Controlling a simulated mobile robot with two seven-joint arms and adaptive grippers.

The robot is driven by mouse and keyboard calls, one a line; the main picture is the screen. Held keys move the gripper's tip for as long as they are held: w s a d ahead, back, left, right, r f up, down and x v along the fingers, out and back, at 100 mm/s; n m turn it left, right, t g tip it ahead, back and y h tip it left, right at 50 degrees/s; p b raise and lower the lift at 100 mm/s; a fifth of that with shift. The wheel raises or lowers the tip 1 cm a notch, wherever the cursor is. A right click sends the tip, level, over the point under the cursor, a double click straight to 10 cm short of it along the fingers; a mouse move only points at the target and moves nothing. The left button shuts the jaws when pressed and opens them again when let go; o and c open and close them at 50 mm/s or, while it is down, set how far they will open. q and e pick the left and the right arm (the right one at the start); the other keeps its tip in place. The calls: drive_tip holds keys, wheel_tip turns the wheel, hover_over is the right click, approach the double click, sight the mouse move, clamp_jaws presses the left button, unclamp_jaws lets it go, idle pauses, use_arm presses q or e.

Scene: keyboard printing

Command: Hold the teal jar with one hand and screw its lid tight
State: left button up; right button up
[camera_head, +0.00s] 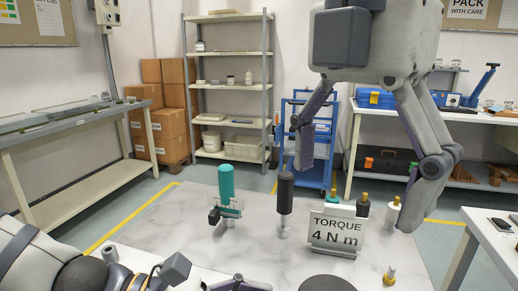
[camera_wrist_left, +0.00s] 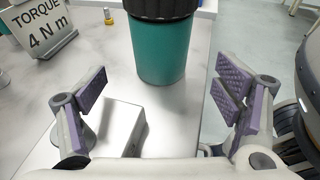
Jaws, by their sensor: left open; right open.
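The teal jar (camera_wrist_left: 160,50) stands upright in the left wrist view, with a ribbed black lid (camera_wrist_left: 162,8) on top, cut by the frame edge. In the head view only the dark round lid (camera_head: 327,284) shows at the bottom edge; the jar's body is out of frame. My left gripper (camera_wrist_left: 160,93) is open, its purple-padded fingers spread either side of the jar's line, with the jar beyond the tips and untouched. My right gripper (camera_head: 355,190) is open and empty, fingers downward, high and close to the head camera. How tight the lid sits cannot be seen.
A "TORQUE 4 N m" sign (camera_head: 337,232) stands behind the lid. A teal-handled tool (camera_head: 226,182) and a black-handled one (camera_head: 285,192) stand farther back. A small brass-topped piece (camera_head: 389,276) is at right. A silver block (camera_wrist_left: 123,128) lies near my left gripper. The table's middle-left is clear.

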use_arm(q)
drive_tip(key=x, duration=0.7)
drive_tip(key=shift+d+f, duration=0.15)
drive_tip(key=shift+d, duration=0.05)
clamp_jaws()
idle(0.4)
idle(0.4)
use_arm(e)
drive_tip(key=shift+f, duration=0.3)
drive_tip(key=shift+c, duration=0.7)
wheel_tip(320, 180, down, 8)
drive_tip(key=n, duration=0.4)
drive_tip(key=shift+f+n, duration=0.1)
drive_tip(key=shift+n, duration=0.2)
wheel_tip(320, 180, down, 8)
drive_tip(key=shift+f, duration=0.15)
